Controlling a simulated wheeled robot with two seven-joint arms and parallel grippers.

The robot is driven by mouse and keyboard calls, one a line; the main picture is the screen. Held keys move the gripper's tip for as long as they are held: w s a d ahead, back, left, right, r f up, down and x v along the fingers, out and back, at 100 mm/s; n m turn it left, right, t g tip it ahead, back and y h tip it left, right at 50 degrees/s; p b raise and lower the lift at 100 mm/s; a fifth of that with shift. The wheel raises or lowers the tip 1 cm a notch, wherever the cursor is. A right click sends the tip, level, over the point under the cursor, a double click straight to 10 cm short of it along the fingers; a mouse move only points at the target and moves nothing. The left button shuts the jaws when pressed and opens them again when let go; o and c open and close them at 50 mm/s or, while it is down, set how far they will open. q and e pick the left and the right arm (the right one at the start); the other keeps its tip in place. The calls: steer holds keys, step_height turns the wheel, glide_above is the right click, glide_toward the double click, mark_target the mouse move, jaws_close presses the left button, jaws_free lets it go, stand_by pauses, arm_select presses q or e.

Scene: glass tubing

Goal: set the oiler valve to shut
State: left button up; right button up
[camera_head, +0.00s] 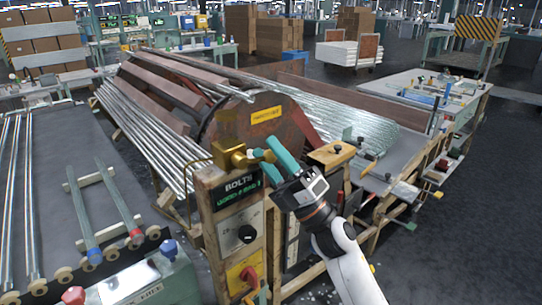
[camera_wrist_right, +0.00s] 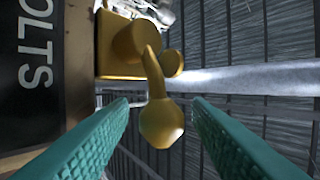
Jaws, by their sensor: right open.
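My right gripper (camera_head: 267,155), with teal fingers, is open just right of the valve in the head view. In the right wrist view, the lever lies between the open fingers (camera_wrist_right: 160,103), with a gap visible on both sides. My left gripper is not in view.
A large drum (camera_head: 258,122) and glass tubes (camera_head: 150,135) are behind. A wooden-framed bench with tools is at the right.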

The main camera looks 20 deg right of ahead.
steer(key=b+v, duration=0.4)
steer(key=v, duration=0.8)
steer(key=shift+w, duration=0.1)
